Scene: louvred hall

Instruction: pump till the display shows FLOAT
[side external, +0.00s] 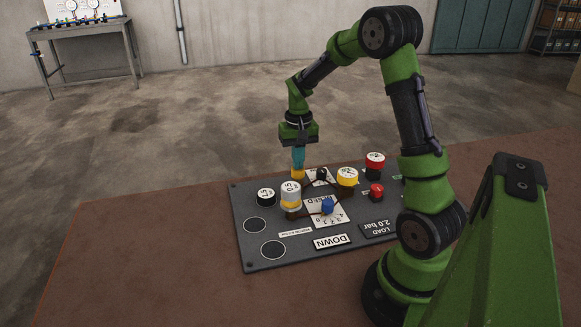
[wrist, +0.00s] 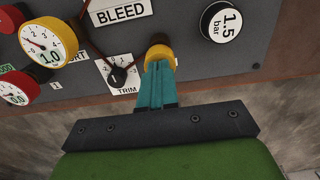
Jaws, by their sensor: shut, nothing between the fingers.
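A dark control panel (side external: 244,244) lies on the table. A white plate (side external: 332,242) on its near edge reads DOWN; FLOAT shows nowhere. My gripper (side external: 299,168) is shut and empty, pointing down with its teal fingertips at a yellow cap (side external: 298,175) on the far edge. In the wrist view the closed fingertips (wrist: 157,66) meet or overlap this yellow cap (wrist: 160,53); I cannot tell whether they press it. Which part is the pump is not labelled visibly.
The table's left side is clear.

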